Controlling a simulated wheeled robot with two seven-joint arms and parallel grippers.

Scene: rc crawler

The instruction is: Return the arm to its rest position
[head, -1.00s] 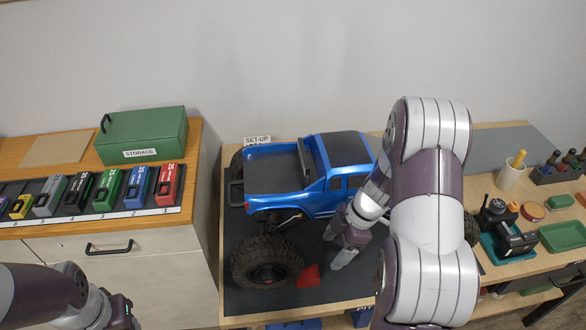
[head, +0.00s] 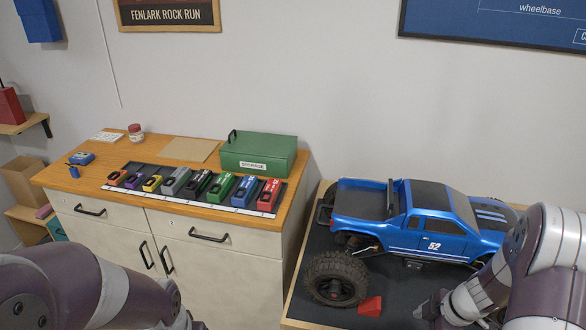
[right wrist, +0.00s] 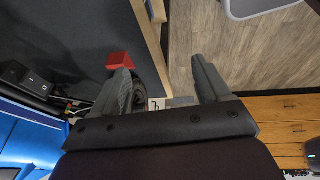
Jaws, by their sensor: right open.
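My right arm (head: 545,265) comes in at the right of the head view. Its gripper (head: 430,312) is low over the dark mat, to the right of a red wedge (head: 370,306). In the right wrist view its two fingers (right wrist: 165,85) are spread apart with nothing between them, and the red wedge (right wrist: 120,61) shows beyond the left finger. My left arm (head: 90,290) fills the lower left of the head view, and its gripper is outside the picture. The blue crawler truck (head: 420,235) stands on the mat with a big black tyre (head: 336,279) at its near left.
A wooden cabinet (head: 170,245) at the left carries a row of coloured battery-like packs (head: 195,183) and a green storage box (head: 258,155). The workbench's wooden edge (head: 290,310) runs beside the mat. Wood floor (right wrist: 240,55) shows past the bench in the wrist view.

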